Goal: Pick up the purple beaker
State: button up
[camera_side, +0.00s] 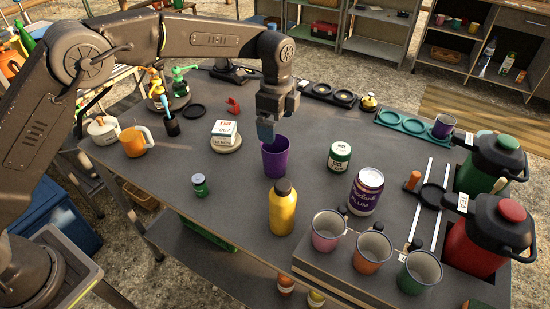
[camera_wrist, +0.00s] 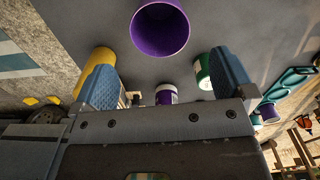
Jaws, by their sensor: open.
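The purple beaker (camera_side: 275,160) stands upright near the middle of the grey tabletop. Its open rim faces up. In the wrist view the beaker (camera_wrist: 160,45) is at the top centre, beyond the fingertips, lined up with the gap between them. My gripper (camera_side: 266,132) is just above the beaker's rim in the side view, with its blue finger pads pointing down. In the wrist view my gripper (camera_wrist: 165,75) is open, its two blue fingers wide apart with nothing held. I cannot tell whether a finger touches the rim.
A yellow bottle (camera_side: 283,210) stands close in front of the beaker. A green-and-white can (camera_side: 339,157) and a purple tin (camera_side: 366,193) are to its right. A white box on a round stand (camera_side: 226,135) is to its left. Mugs (camera_side: 326,233) stand on a front riser.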

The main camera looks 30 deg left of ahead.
aim_at(275, 152)
jog(key=f, duration=1)
jog(key=shift+a+f, duration=0.1)
jog(key=shift+a, duration=0.1)
jog(key=shift+c, duration=0.2)
jog(key=c, duration=0.8)
jog(key=shift+c, duration=0.2)
